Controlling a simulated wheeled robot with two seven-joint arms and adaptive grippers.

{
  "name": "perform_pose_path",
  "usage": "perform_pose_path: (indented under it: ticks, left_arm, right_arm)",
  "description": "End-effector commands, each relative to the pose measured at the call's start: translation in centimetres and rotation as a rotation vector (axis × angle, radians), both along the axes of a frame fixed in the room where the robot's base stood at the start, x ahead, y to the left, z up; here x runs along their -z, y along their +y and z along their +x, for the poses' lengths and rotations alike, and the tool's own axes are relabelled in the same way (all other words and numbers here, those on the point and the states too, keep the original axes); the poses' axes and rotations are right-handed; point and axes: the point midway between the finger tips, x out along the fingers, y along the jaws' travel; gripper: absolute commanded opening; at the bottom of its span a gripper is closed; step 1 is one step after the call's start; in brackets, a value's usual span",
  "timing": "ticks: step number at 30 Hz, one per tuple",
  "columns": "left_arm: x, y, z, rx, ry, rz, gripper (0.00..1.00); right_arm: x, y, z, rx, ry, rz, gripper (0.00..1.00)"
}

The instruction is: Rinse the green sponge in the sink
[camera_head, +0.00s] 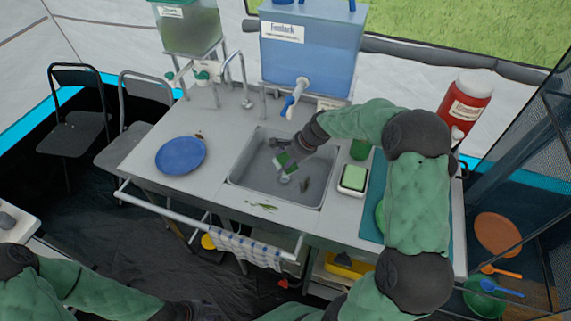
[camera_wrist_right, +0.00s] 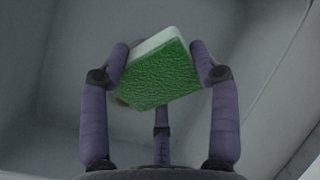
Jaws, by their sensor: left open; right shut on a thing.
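The green sponge (camera_head: 283,160) with a white layer is in my right gripper (camera_head: 290,158), inside the sink (camera_head: 240,178). In the right wrist view the fingers of my right gripper (camera_wrist_right: 163,78) are shut on the sponge (camera_wrist_right: 162,78) from both sides, and its green face is toward the camera. The grey sink walls surround it. The tap (camera_head: 300,84) of the blue water container (camera_head: 312,52) hangs above the sink's back edge. Whether water runs cannot be told. My left gripper (camera_head: 190,312) is low at the bottom edge, away from the counter and only partly visible.
A blue plate (camera_head: 181,155) lies left of the sink. Right of it is a tray with another green-and-white sponge (camera_head: 353,178). A metal faucet (camera_head: 243,80) stands behind. A checked towel (camera_head: 248,247) hangs on the front rail.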

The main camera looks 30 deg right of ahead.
Motion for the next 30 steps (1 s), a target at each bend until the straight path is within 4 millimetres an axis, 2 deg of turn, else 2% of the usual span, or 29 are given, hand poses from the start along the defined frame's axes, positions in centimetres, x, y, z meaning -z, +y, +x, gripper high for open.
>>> perform_pose_path:
  ticks: [3, 30]
  left_arm:
    - [-1.0, 0.0, 0.0, 0.0, 0.0, 0.0, 0.42]
    - [-6.4, 0.0, 0.0, 0.0, 0.0, 0.0, 0.42]
  right_arm:
    - [-1.2, 0.0, 0.0, -0.001, -0.001, 0.0, 0.31]
    - [-7.3, 0.0, 0.0, 0.0, 0.0, 0.0, 0.31]
